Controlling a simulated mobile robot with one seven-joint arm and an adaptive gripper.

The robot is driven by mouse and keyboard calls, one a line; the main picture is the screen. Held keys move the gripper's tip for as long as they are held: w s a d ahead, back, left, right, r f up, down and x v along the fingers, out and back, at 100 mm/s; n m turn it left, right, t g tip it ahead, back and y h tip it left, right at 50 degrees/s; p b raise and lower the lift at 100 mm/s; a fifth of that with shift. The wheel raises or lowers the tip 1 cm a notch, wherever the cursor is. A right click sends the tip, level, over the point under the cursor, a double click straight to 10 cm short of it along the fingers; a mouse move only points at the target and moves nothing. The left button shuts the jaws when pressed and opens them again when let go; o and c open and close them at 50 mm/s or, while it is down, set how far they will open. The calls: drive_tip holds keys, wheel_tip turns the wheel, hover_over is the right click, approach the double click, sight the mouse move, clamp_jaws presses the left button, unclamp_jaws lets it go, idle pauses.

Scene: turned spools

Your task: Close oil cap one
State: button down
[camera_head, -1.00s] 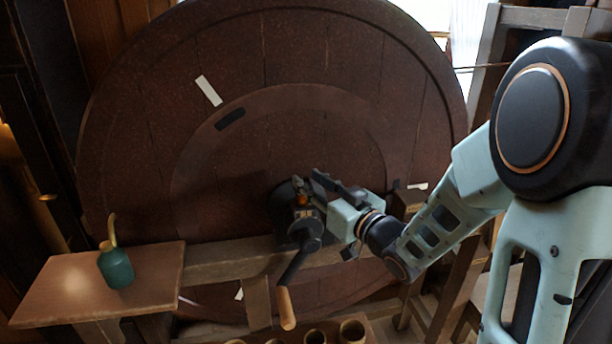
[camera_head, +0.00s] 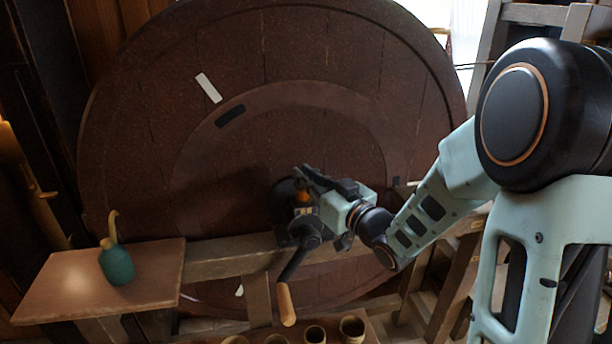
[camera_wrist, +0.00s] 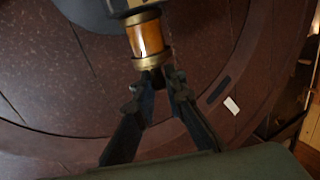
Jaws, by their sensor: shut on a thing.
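An amber oil cup (camera_wrist: 146,38) with brass bands shows at the top of the wrist view. In the head view it is a small orange spot (camera_head: 302,197) on the dark bearing at the wheel's hub. A small dark oil cap (camera_wrist: 151,76) sits at the cup's end, by the brass collar, mostly hidden by my fingers. My gripper (camera_wrist: 161,79) has its fingertips closed in on this cap. In the head view my gripper (camera_head: 303,175) is just above the amber cup. I cannot tell whether the cap is fully seated.
A large brown wooden wheel (camera_head: 150,130) stands behind. A crank with a wooden handle (camera_head: 286,303) hangs below the hub. A green oil can (camera_head: 117,265) stands on a wooden shelf (camera_head: 65,290) at left. Several round wooden pots (camera_head: 352,328) sit below.

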drive_tip(key=shift+f+b, duration=0.1)
drive_tip(key=shift+b, duration=0.2)
drive_tip(key=shift+s+a+m+t+h+b, duration=0.1)
drive_tip(key=shift+a+m+t+h+b, duration=0.15)
drive_tip(key=shift+m+t+h+b, duration=0.55)
drive_tip(key=c, duration=2)
unclamp_jaws()
drive_tip(key=shift+o, duration=0.2)
drive_tip(key=v, duration=0.7)
drive_tip(key=shift+s+d+r, duration=0.15)
drive_tip(key=shift+s+r, duration=0.05)
drive_tip(key=shift+r, duration=0.05)
